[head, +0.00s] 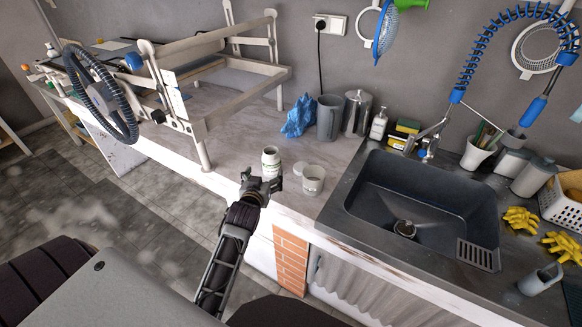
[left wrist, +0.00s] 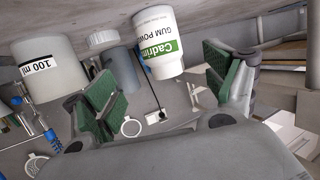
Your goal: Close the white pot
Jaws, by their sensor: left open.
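The white pot (head: 270,163) with a green label stands upright on the counter near its front edge. In the left wrist view the white pot (left wrist: 163,48) shows close up, its label reading "Cadrim GUM POW…". A small white lid (head: 300,168) lies on the counter to the right of the pot; it also shows in the left wrist view (left wrist: 102,40). My left gripper (head: 261,182) is open and empty at the counter's front edge, just in front of the pot. Its green-padded fingers (left wrist: 160,88) are spread with the pot beyond them. My right gripper is not in view.
A white 100 ml cup (head: 313,181) stands right of the pot, close to the lid; it also shows in the left wrist view (left wrist: 48,72). The sink (head: 415,210) is at right, a wooden frame (head: 205,125) at left.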

